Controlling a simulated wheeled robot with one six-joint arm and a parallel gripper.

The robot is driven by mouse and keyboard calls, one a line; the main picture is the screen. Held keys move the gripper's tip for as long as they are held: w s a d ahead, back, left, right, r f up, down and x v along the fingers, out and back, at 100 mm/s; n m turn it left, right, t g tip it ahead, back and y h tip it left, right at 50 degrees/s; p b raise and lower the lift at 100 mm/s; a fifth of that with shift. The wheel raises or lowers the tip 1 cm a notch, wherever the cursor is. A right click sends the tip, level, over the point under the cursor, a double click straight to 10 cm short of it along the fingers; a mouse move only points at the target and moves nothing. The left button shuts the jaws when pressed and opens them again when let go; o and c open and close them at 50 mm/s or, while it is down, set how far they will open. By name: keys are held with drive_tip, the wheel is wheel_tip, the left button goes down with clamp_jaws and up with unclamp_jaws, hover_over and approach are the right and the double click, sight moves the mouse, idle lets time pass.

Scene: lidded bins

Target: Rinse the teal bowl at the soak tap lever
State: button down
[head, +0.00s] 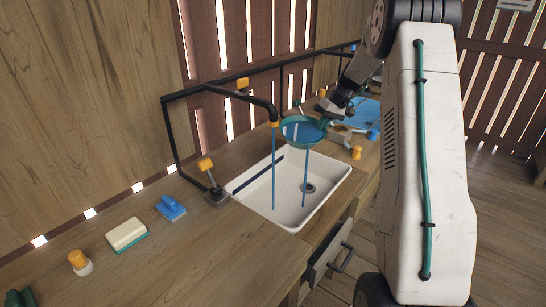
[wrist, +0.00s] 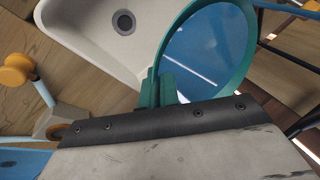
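The teal bowl (head: 292,142) is above the white sink (head: 240,187), with blue water inside; the wrist view also shows the bowl (wrist: 247,62). My gripper (head: 324,121) holds its right rim; its teal fingers (wrist: 158,88) are closed on the rim in the wrist view. A black spout (head: 271,108) pours a thin blue stream left of the bowl. A second stream (head: 306,175) runs below the bowl; its source is hidden. An orange-tipped lever (head: 206,166) stands left of the sink. Another orange-knobbed lever (wrist: 16,70) is beside the sink. I cannot tell which is the soak lever.
A black pipe frame (head: 210,88) with an orange handle (head: 242,84) runs behind the sink. A blue brush (head: 171,208), a sponge (head: 126,235) and an orange-capped jar (head: 79,262) lie on the left counter. An open drawer (head: 328,250) juts out below the sink.

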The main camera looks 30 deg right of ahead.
drive_tip(key=shift+r+g, duration=0.25)
drive_tip(key=shift+g, duration=0.25)
drive_tip(key=shift+r+m+g+y, duration=0.3)
drive_tip(key=shift+r+g, duration=0.2)
drive_tip(key=shift+r, duration=1.1)
